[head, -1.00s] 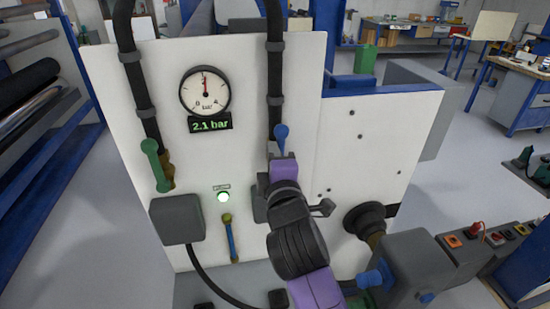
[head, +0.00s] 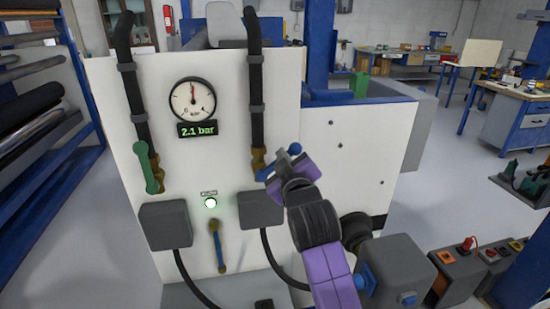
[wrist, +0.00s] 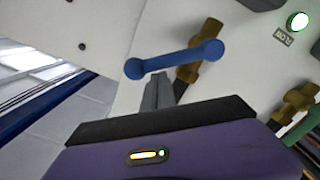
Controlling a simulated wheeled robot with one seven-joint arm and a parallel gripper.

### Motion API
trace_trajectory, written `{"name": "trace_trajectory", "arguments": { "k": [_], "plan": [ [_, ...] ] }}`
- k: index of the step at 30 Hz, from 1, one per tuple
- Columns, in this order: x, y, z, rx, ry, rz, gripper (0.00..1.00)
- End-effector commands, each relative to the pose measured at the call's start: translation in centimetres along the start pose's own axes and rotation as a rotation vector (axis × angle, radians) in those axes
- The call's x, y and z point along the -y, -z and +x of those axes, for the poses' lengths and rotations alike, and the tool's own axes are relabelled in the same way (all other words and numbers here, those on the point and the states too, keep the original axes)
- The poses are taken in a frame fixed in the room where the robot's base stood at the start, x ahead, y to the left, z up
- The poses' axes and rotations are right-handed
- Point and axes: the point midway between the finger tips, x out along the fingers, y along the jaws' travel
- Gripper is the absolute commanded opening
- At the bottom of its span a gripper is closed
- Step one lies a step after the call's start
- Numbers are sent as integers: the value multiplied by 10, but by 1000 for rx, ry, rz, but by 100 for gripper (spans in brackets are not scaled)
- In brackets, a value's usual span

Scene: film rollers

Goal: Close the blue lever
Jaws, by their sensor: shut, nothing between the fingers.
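The blue lever (head: 281,158) sits on a brass valve (head: 258,160) at the foot of the right black pipe. It slants to the right and a little up, across the pipe. In the wrist view the lever (wrist: 165,62) runs from its pivot to a round knob at left. My gripper (head: 280,167) is at the lever's near side; its fingers are mostly hidden in the head view. In the wrist view the shut grey fingers (wrist: 157,86) hold nothing. Their tips are just under the lever near its knob; I cannot tell whether they touch.
A green lever (head: 147,166) hangs on the left pipe. A smaller blue handle (head: 219,246) hangs below a lit green lamp (head: 210,203). Grey boxes (head: 165,226) with cables project from the panel. A gauge (head: 193,99) with a 2.1 bar display is above.

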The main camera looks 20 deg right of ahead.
Motion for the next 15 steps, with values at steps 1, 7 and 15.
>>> {"name": "trace_trajectory", "arguments": {
  "k": [1, 7, 15],
  "plan": [
    [0, -7, 0, 2, 2, 46, 0],
    [-3, -23, 1, 2, 11, 234, 0],
    [-2, -42, 2, 3, 23, 461, 0]
  ]
}}
